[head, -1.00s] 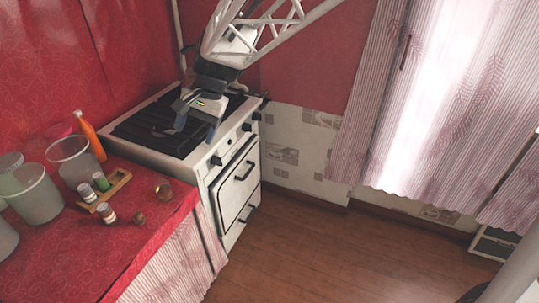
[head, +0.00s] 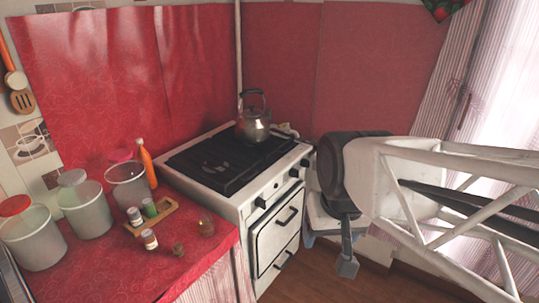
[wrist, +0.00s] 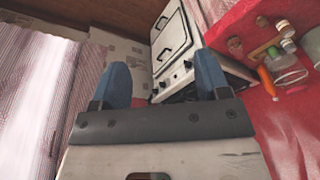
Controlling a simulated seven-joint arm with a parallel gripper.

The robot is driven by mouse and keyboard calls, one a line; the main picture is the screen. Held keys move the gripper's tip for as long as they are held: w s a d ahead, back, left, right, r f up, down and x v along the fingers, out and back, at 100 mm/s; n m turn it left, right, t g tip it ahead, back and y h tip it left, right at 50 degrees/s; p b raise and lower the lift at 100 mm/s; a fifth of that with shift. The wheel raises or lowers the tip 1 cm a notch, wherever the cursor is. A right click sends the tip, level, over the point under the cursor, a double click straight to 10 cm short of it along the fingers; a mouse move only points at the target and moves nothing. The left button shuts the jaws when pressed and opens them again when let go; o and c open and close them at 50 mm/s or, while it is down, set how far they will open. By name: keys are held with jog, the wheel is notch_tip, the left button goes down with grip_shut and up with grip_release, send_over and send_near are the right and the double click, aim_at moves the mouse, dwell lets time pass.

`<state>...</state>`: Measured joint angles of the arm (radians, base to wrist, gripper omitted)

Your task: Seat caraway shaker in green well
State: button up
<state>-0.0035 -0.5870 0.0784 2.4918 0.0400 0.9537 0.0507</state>
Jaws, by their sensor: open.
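A wooden rack (head: 172,208) sits on the red counter, with a grey-capped shaker (head: 134,216) and a green piece (head: 149,207) at it. I cannot tell whether the green piece is a well or a container. Another white-labelled shaker (head: 150,239) stands on the cloth in front of the rack. No label is readable, so I cannot tell which shaker is caraway. My gripper (wrist: 160,72) is open and empty, with blue fingers apart. In the head view it hangs right of the stove, well away from the rack. The rack (wrist: 264,47) also shows in the wrist view.
A small brown jar (head: 178,250) and an amber jar (head: 206,227) stand near the counter's front edge. An orange bottle (head: 147,163) and several canisters (head: 86,211) stand behind and left. The stove (head: 270,187) with a kettle (head: 254,122) lies between counter and gripper.

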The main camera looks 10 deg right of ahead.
jog(key=shift+s+d+f+n+h, duration=0.2)
jog(key=shift+s+d, duration=0.1)
jog(key=shift+s, duration=0.3)
jog(key=shift+s+d+f+n+h, duration=0.15)
jog(key=shift+s+d, duration=0.1)
jog(key=shift+s, duration=0.3)
